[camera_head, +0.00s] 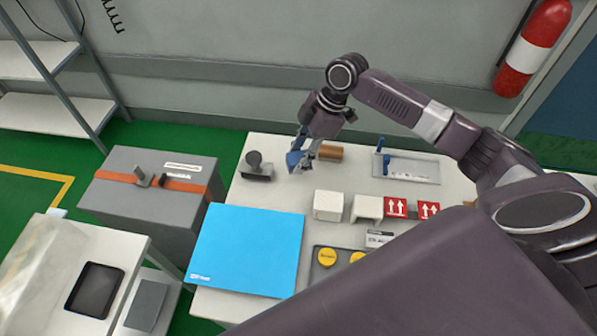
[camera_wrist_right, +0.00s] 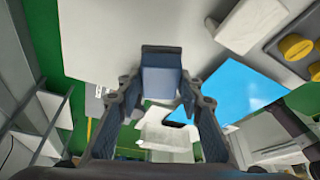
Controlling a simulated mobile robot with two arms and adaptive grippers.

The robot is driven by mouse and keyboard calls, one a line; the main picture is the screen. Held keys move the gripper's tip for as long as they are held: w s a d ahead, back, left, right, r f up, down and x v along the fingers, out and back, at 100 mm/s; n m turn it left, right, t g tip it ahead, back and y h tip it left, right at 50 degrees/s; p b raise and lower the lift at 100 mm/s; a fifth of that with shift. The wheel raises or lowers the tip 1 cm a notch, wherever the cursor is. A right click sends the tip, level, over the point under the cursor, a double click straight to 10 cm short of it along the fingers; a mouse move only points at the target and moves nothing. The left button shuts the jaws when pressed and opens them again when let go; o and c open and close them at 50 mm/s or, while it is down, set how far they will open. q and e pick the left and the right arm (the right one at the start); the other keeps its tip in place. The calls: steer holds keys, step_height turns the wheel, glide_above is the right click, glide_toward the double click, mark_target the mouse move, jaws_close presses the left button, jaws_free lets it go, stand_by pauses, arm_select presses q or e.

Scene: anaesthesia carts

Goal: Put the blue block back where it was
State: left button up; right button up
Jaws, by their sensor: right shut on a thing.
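The blue block (camera_head: 294,160) is held at the tips of my right gripper (camera_head: 304,152) in the head view, above the back left part of the white table (camera_head: 222,302). In the right wrist view the block (camera_wrist_right: 161,75) sits between the two fingers of the right gripper (camera_wrist_right: 158,92), which are shut on it. The block appears clear of the table, though the gap below it is hard to judge. My left gripper is not in view.
A dark knobbed object (camera_head: 256,168) stands left of the block, and a brown cylinder (camera_head: 330,153) lies close on its right. A grey tray (camera_head: 420,172) with blue parts is further right. White blocks (camera_head: 328,206) and a blue mat (camera_head: 248,250) lie in front.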

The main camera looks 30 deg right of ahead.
mark_target(293, 183)
step_height(293, 183, down, 3)
steer(key=shift+r, duration=0.1)
step_height(293, 183, down, 4)
steer(key=shift+f+p, duration=0.1)
steer(key=shift+p, duration=0.35)
steer(key=shift+f, duration=0.45)
steer(key=o, duration=1.1)
steer(key=shift+f, duration=0.1)
